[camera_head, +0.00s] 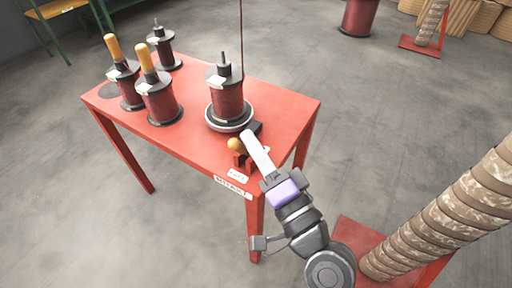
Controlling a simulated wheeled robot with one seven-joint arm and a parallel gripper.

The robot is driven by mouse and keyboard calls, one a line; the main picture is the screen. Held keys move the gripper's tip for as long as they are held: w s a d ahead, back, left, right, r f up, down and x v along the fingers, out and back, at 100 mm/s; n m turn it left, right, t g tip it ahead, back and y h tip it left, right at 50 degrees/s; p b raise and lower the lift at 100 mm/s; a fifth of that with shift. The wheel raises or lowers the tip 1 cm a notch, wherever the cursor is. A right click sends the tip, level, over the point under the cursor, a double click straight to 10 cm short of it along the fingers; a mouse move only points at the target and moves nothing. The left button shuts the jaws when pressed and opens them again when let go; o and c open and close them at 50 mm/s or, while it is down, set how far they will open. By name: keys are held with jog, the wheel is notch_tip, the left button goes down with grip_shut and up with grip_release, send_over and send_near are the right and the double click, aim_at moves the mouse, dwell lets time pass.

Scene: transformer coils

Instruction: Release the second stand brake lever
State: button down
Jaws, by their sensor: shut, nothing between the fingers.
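A red table (190,138) carries a spool of dark red wire (227,100) on a round, pale-rimmed turntable stand (229,122). At the table's front right corner, a yellow ball knob (234,144) sits by a small red bracket (241,162); it looks like the brake lever's end, and the rest of the lever is hard to make out. My gripper (247,136) reaches up from the lower right, its long pale fingers shut and empty. Its tips are just right of the knob, by a dark block in front of the turntable. I cannot tell whether they touch anything.
Two spools with orange handles (147,58) and a dark spool (161,46) stand on the table's left half. A thin wire (241,40) rises above the turntable spool. A large wrapped coil (450,215) on a red base stands close on the right.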

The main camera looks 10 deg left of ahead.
jog(key=shift+s+a+f, duration=0.15)
jog(key=shift+s, duration=0.2)
dwell(0.4)
